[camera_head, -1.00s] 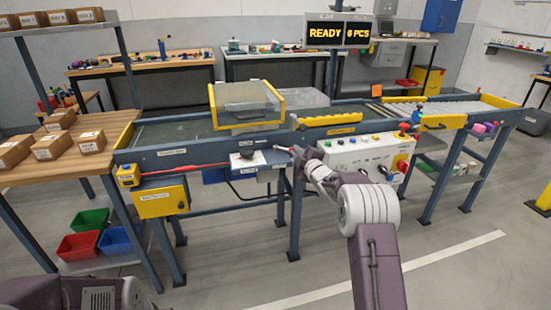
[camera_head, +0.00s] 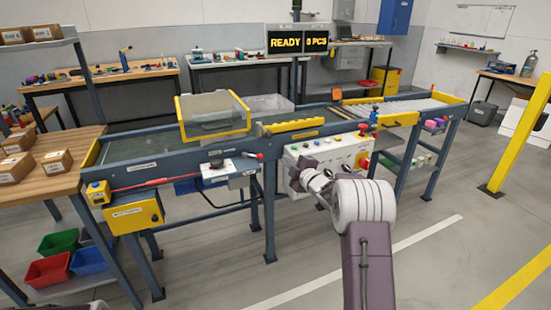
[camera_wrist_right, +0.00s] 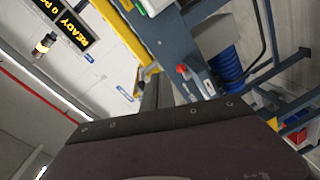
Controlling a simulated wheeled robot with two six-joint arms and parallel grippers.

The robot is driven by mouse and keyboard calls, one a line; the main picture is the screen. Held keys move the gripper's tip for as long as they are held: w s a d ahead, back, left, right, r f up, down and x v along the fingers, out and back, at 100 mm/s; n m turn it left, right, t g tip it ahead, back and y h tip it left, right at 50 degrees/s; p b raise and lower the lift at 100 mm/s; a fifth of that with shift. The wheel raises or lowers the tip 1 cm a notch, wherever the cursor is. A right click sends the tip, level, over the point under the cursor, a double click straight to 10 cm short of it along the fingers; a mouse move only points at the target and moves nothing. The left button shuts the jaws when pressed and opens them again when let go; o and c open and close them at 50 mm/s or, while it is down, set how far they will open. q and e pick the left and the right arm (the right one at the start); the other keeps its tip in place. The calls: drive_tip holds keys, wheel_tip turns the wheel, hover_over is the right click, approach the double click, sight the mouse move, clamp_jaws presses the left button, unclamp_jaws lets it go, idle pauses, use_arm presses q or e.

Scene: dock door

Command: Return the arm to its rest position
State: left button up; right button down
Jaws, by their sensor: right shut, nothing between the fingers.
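My right arm (camera_head: 364,255) rises from the bottom of the head view, its white joint bending back toward the left. My right gripper (camera_head: 299,176) is at its far end, small and partly lost against the white control panel (camera_head: 328,152). It is shut and empty. Whether it touches the panel or hangs in front of it is hard to tell. In the right wrist view a dark part of my own arm fills the bottom, and the fingertips are not clear. My left gripper is outside the head view.
The conveyor (camera_head: 130,150) runs across the view with a clear yellow-framed cover (camera_head: 214,115). A small lever unit (camera_head: 228,170) sits left of the panel. A wooden table (camera_head: 60,180) with boxes stands at left. A yellow post (camera_head: 520,140) stands at right. The front floor is open.

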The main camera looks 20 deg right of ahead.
drive_tip(key=shift+s+d+f, duration=0.1)
drive_tip(key=shift+s+d, duration=0.1)
drive_tip(key=shift+d, duration=0.05)
idle(0.3)
